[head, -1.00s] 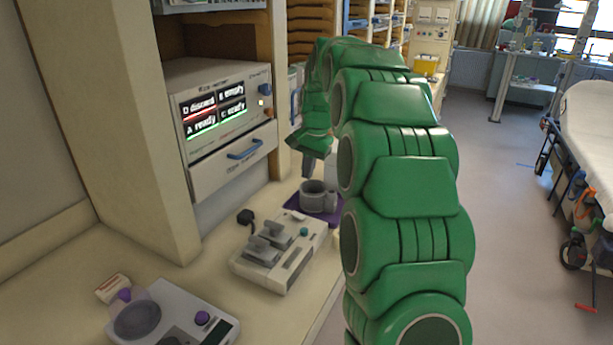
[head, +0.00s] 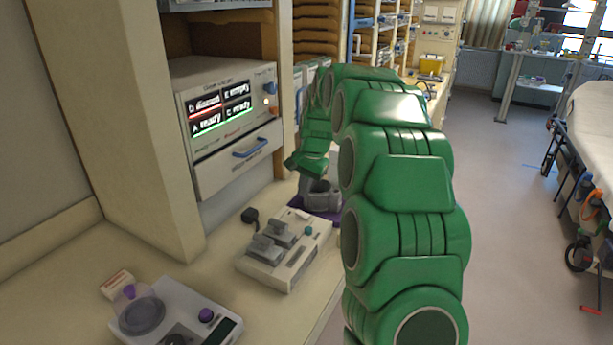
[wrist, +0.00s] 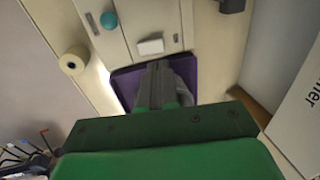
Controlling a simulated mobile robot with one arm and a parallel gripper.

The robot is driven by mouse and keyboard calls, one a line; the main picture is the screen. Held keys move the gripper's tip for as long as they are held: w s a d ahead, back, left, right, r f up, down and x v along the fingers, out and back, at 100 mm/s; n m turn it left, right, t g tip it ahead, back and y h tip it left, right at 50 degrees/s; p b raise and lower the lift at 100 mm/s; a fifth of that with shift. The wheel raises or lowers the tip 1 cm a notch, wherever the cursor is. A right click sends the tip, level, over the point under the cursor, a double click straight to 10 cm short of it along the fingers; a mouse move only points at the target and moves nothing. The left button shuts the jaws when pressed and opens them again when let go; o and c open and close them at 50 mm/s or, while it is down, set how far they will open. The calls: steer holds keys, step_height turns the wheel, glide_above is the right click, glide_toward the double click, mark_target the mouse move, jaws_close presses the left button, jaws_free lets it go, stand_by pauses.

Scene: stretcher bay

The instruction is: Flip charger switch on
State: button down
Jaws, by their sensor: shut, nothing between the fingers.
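The charger (head: 296,268) is a pale box on the counter with two grey slotted blocks on top and a teal button at its far end. In the wrist view the charger's end (wrist: 143,22) shows the teal button (wrist: 108,20) and a small white rectangular piece, probably the switch (wrist: 150,46). My gripper (wrist: 158,68) is shut and empty, pointing down just beyond that end, over the purple mat (wrist: 123,82). In the head view my gripper (head: 304,188) is beside the grey cup (head: 323,194), its tips hard to make out.
The cup stands on the purple mat. A display unit (head: 225,110) with a drawer (head: 238,160) stands behind the charger. A scale-like device (head: 180,318) is at the front left. A cream roll (wrist: 72,61) lies near the charger. A black plug (head: 250,215) sits behind it.

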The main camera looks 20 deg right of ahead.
mark_target(300, 212)
steer(key=f, duration=0.4)
steer(key=w+a+f, duration=0.1)
steer(key=f, duration=0.1)
steer(key=shift+f, duration=0.35)
steer(key=shift+w, duration=0.1)
steer(key=shift+f, duration=0.2)
steer(key=shift+d, duration=0.1)
steer(key=shift+s+d, duration=0.45)
steer(key=shift+s, duration=0.15)
steer(key=shift+r, duration=0.15)
step_height(300, 212, up, 14)
steer(key=s+d, duration=0.2)
steer(key=shift+f, duration=0.25)
stand_by(0.3)
